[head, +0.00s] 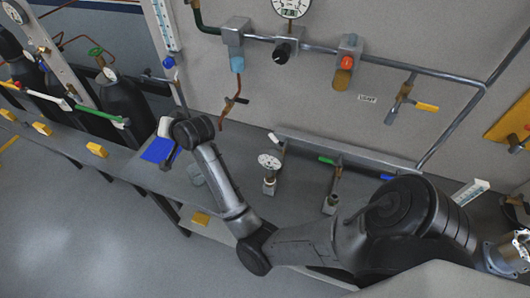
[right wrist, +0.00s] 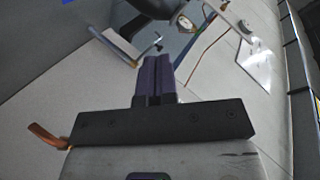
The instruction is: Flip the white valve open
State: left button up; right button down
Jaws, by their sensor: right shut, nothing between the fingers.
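A white valve handle (head: 274,138) shows at the left end of the bench pipe. A second white handle (head: 48,97) sits on the rail at the far left; I cannot tell which one the task means. My right gripper (head: 170,160) is over the bench near the blue pad, apart from both handles. In the right wrist view its purple fingers (right wrist: 154,76) are together and empty. A pale bar (right wrist: 116,44) lies beyond the fingertips there; I cannot tell what it is. My left gripper is not in view.
A green handle (head: 326,160) and a blue handle (head: 387,178) sit along the bench pipe. A gauge (head: 269,161) stands by the white handle. A yellow handle (head: 427,107) is on the wall pipe. A blue pad (head: 158,149) lies on the bench. Dark cylinders (head: 102,105) stand left.

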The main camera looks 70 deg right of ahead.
jog(key=w+d+r+m+t+h+b, duration=0.2)
jog(key=w+m+t, duration=0.3)
jog(key=w+t, duration=0.2)
jog(key=s+d+f+m+g+h, duration=0.45)
jog(key=m+g+h, duration=0.2)
jog(key=m, duration=0.25)
jog(key=s+d+f+m+g+h, duration=0.3)
jog(key=d+m+g+h, duration=0.3)
jog(key=m+h, duration=0.25)
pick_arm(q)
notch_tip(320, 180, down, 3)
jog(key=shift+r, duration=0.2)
pick_arm(e)
jog(key=s+a+f+m+g+y, duration=0.3)
jog(key=s+f+m+g+y, duration=0.5)
jog(key=s+g, duration=0.6)
jog(key=shift+s+f+g, duration=0.3)
jog(key=shift+f+g, duration=0.55)
jog(key=shift+f, duration=0.05)
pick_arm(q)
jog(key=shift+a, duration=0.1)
